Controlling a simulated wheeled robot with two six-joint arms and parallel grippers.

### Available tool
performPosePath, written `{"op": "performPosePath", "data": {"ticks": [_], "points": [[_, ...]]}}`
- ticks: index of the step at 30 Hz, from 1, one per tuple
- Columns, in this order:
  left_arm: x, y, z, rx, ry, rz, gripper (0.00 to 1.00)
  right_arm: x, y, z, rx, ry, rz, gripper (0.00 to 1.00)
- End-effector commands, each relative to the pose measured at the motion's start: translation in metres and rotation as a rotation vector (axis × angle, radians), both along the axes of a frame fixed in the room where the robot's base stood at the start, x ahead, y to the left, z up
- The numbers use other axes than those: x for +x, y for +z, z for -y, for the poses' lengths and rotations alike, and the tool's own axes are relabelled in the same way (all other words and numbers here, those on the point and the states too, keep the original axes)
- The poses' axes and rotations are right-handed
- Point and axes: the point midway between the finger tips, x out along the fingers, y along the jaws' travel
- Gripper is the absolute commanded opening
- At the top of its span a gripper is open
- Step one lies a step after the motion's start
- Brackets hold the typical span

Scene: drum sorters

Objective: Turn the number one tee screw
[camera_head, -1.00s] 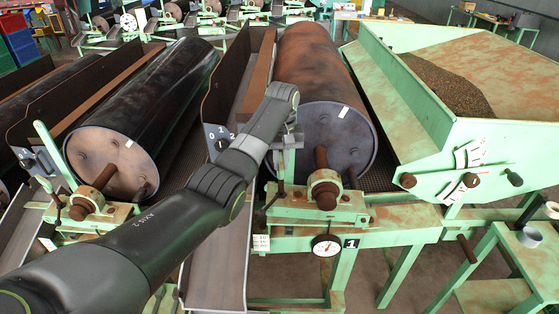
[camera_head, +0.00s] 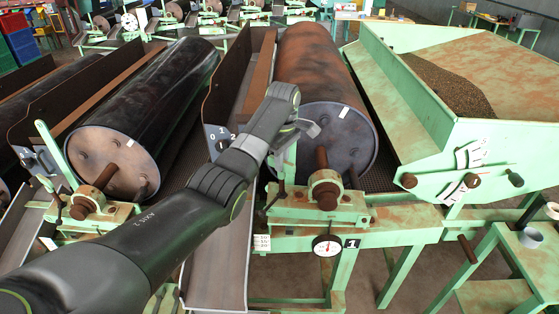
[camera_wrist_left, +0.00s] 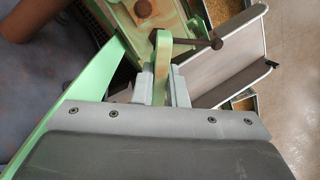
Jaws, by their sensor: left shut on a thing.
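The number one tee screw shows as a dark rod with a knobbed end (camera_head: 267,205) at the left of the green bearing stand marked 1. In the left wrist view its brown rod (camera_wrist_left: 195,43) runs right from a yellow-green upright piece. My left gripper (camera_wrist_left: 162,85) is shut on this yellow-green piece (camera_wrist_left: 161,55). I cannot tell whether the piece is part of the screw itself. My right gripper is not in view.
The brown drum (camera_head: 320,65) stands just behind the stand. A green upright bar (camera_head: 289,165) passes close by my gripper. A metal chute (camera_head: 215,270) lies left, and a green hopper (camera_head: 500,135) stands right.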

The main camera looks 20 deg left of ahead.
Motion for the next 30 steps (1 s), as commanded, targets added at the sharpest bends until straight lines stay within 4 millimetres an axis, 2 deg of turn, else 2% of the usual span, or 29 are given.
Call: {"op": "performPosePath", "data": {"ticks": [1, 9, 25, 26, 30], "points": [[0.0001, 0.0002, 0.0060, -0.009, 0.018, 0.002, 0.00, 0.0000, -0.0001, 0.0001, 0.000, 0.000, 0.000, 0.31], [0.0003, 0.0006, 0.0062, -0.010, 0.114, 0.003, 0.00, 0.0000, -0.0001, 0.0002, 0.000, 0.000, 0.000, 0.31], [0.0005, 0.0011, 0.0065, -0.010, 0.137, 0.005, 0.00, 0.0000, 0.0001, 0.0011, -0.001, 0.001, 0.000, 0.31], [0.0005, 0.0012, 0.0065, -0.010, 0.137, 0.005, 0.13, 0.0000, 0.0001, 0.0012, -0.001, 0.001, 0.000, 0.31], [0.0005, 0.0011, 0.0048, -0.008, 0.139, 0.005, 0.32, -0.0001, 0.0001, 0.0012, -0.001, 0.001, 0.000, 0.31]]}}
